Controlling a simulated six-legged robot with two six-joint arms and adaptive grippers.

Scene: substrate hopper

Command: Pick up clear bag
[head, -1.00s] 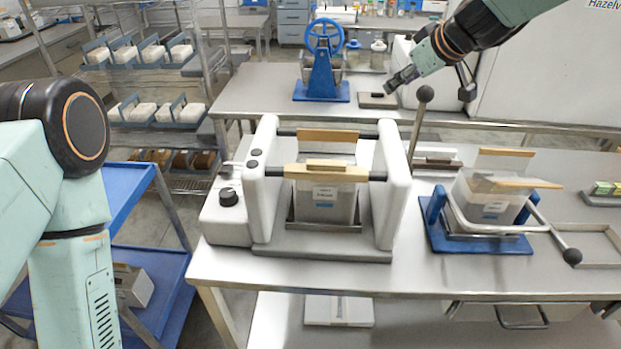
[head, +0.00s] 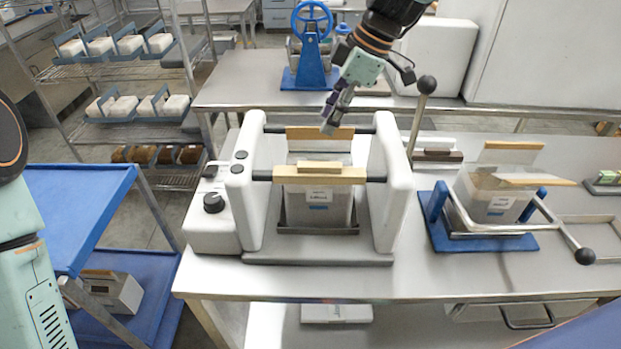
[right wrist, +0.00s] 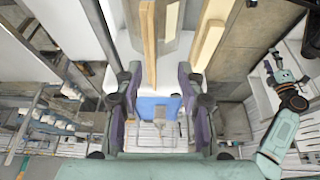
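One clear bag (head: 318,205) with a white and blue label stands upright in the white press machine (head: 390,190), between its bars with tan wooden strips. A second clear bag (head: 492,200) stands in a blue cradle (head: 438,236) to the right. My right gripper (head: 329,126) hangs above and behind the press, pointing down, apart from both bags. In the right wrist view my right gripper (right wrist: 158,122) is open and empty, with wooden strips and a blue patch beyond its fingers. My left gripper (right wrist: 271,66) appears small in that view; its fingers are unclear.
A lever with a black knob (head: 427,84) rises right of the press. A blue hand-wheel device (head: 311,60) stands on the back table. A blue cart (head: 80,205) is at the left, near shelves with white blocks. The bench front edge is clear.

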